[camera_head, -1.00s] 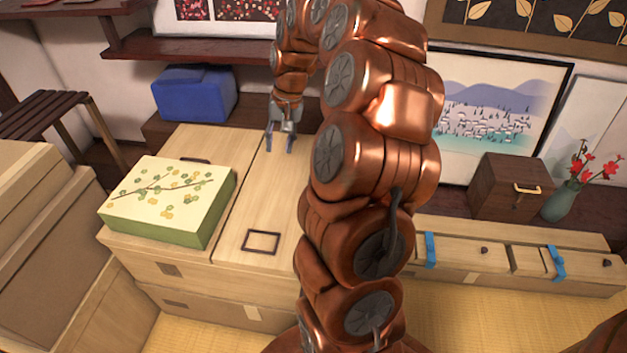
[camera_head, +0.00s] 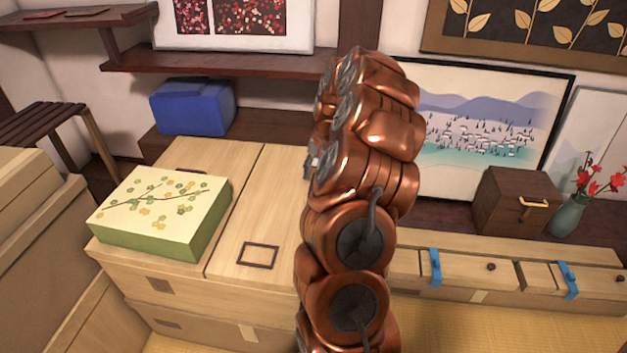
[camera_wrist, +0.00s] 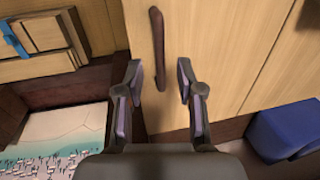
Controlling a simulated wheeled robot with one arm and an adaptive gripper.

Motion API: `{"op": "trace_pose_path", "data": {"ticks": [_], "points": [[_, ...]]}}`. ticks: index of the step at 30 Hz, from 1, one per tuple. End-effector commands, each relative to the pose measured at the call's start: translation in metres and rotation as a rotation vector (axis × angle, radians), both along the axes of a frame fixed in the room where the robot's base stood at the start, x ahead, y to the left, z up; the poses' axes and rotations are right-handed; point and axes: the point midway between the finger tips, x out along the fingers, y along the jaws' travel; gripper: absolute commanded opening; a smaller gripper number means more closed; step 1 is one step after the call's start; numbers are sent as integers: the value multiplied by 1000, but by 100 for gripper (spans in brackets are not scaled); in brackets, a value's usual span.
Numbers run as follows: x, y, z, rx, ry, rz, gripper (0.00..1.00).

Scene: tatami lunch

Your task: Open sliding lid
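A light wooden chest has a two-panel top. The right lid panel (camera_head: 255,215) carries a dark square frame (camera_head: 258,255) near its front; the panel also shows in the wrist view (camera_wrist: 215,50). A dark bar handle (camera_wrist: 158,50) lies along one edge of that panel in the wrist view; my arm hides it in the head view. My gripper (camera_wrist: 160,72) is open and empty, with the handle in line between its two fingers. I cannot tell how high it is above the lid. In the head view my arm hides most of it.
A green box with a floral top (camera_head: 160,210) sits on the left panel. A blue box (camera_head: 193,107) stands behind the chest, also in the wrist view (camera_wrist: 290,130). Low drawers with blue straps (camera_head: 470,270) and a landscape picture (camera_head: 490,125) are at right.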

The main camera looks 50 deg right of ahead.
Motion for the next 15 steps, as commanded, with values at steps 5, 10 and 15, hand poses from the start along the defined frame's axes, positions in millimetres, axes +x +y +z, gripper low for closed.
{"op": "trace_pose_path", "data": {"ticks": [5, 10, 15], "points": [[3, 3, -22, 2, 3, 2, 37], [3, 3, -25, 2, 2, 2, 37], [4, 3, -24, 1, 2, 0, 33]]}}
